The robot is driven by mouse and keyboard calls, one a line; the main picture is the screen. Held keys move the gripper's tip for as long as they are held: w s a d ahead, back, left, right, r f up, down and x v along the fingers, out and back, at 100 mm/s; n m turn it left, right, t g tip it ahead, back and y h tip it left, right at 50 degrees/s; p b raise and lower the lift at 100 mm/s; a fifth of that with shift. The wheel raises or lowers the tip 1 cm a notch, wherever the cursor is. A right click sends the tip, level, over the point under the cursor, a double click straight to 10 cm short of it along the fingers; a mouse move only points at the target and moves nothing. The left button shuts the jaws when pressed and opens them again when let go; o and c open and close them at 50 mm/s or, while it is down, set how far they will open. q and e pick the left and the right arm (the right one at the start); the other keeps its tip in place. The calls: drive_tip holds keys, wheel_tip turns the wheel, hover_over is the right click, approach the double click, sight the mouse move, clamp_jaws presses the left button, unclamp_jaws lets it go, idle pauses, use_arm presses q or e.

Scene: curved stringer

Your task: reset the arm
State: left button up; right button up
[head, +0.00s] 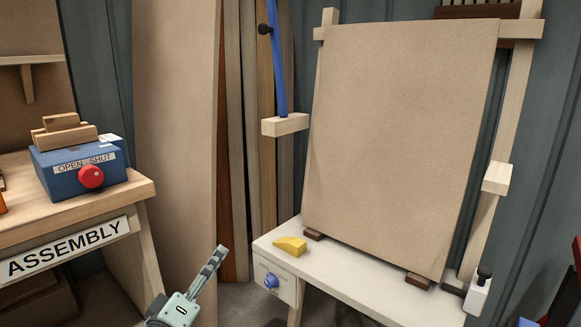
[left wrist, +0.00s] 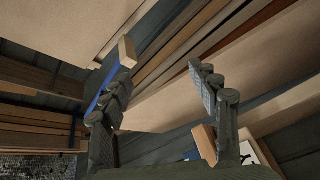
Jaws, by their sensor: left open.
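My left gripper (head: 219,254) is in the lower middle of the head view, raised in the gap between the assembly bench and the white-topped bench. Its dark fingers point up and to the right. In the left wrist view its two fingers (left wrist: 160,88) stand wide apart with nothing between them, so it is open and empty. It touches nothing that I can see. My right gripper does not show in either view.
A bench with an ASSEMBLY sign (head: 68,248) bears a blue box (head: 62,175) with a red knob (head: 91,177). The white-topped bench (head: 345,272) holds a yellow wedge (head: 290,246) and a large upright tan board (head: 400,140). Tall planks (head: 266,150) stand behind.

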use_arm(q)
drive_tip(key=s+a+f+m+g+y, duration=0.1)
drive_tip(key=s+f+m+g, duration=0.5)
drive_tip(key=f, duration=0.5)
drive_tip(key=s+a+f+m+g+y, duration=0.1)
drive_tip(key=s+f+g, duration=0.2)
drive_tip(key=s+f, duration=0.65)
drive_tip(key=s+a+f+m+g+y+p, duration=0.1)
drive_tip(key=s+a+f+m+g+y, duration=0.2)
drive_tip(key=s, duration=1)
drive_tip(key=a+f+g+y, duration=0.1)
drive_tip(key=a+f+g, duration=0.2)
drive_tip(key=a+f, duration=0.2)
wheel_tip(320, 180, down, 3)
drive_tip(key=shift+a+r, duration=0.1)
drive_tip(key=shift+a, duration=0.3)
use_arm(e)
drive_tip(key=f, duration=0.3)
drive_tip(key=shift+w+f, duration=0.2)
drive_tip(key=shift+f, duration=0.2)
